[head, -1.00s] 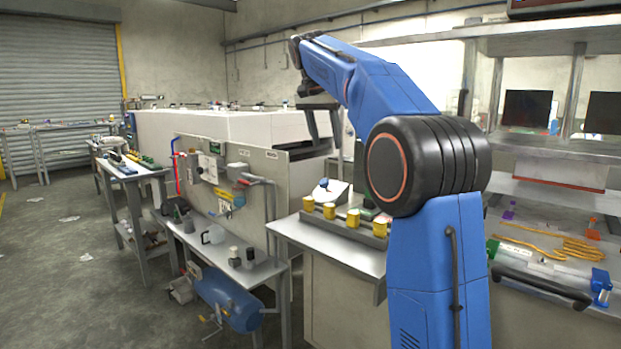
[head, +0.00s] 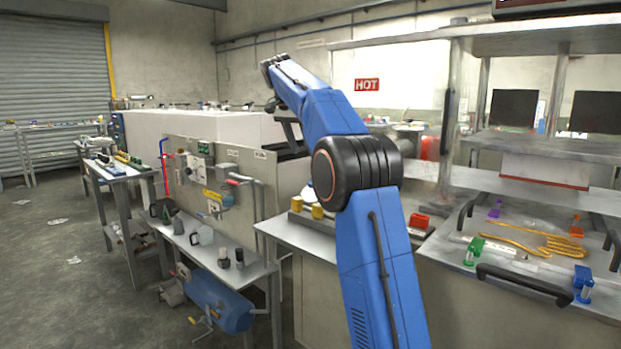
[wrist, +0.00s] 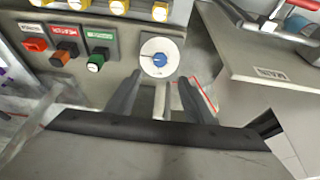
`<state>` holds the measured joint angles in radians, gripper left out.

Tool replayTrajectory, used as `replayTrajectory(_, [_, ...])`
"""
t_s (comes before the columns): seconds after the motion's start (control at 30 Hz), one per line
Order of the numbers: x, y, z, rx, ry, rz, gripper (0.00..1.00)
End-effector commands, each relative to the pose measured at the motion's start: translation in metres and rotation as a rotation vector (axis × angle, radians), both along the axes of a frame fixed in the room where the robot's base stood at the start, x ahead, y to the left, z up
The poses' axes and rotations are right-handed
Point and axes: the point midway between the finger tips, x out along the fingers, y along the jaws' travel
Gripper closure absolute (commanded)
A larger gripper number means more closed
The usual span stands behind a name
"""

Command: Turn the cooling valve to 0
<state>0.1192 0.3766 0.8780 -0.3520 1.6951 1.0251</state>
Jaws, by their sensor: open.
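A round white dial with a blue knob (wrist: 159,58), which looks like the cooling valve, sits on a grey panel in the wrist view. The knob's pointer position and any scale marks are too small to read. My gripper (wrist: 160,84) is open, its two dark fingers spread below and to either side of the dial. Nothing is between the fingers, and I cannot tell how far the tips are from the knob. In the head view the dial is mostly hidden behind my blue arm.

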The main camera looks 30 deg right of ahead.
Motion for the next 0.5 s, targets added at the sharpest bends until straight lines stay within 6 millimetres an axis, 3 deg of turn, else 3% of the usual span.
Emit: replayTrajectory(0.5, [0.011, -0.033, -0.084, 0.001, 0.001, 0.000, 0.52])
